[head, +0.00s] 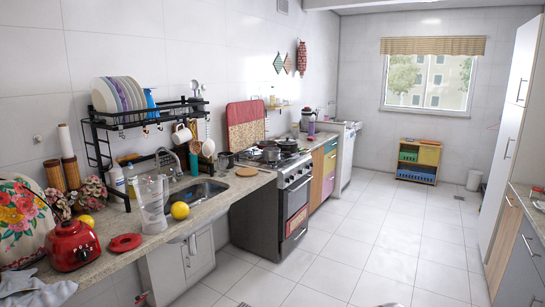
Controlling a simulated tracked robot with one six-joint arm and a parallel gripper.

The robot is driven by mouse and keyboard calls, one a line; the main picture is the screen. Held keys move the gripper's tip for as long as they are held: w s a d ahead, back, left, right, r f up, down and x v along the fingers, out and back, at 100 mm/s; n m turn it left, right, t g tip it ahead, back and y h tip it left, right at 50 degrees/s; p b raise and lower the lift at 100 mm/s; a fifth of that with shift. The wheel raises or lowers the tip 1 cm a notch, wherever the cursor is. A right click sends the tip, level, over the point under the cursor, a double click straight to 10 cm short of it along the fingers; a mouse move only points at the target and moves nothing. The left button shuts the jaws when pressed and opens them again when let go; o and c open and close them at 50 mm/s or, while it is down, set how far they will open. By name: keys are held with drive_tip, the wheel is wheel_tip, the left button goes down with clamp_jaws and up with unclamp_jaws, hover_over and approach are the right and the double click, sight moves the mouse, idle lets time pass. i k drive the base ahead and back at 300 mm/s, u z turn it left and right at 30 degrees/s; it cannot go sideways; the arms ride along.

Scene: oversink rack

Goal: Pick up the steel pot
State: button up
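Steel-looking pots stand on the stove (297,171) in the middle of the head view. One dark grey pot (271,154) sits on the near side of the cooktop, and another pot (288,145) sits just behind it to the right. A small dark metal vessel (225,160) stands on the counter left of the stove. I cannot tell which of these is the steel pot.
A black dish rack (140,115) stands over the sink. The tiled floor (370,240) before the stove is largely clear.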

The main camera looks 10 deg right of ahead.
sight(270, 153)
drive_tip(key=z, duration=0.9)
drive_tip(key=i, duration=3.6)
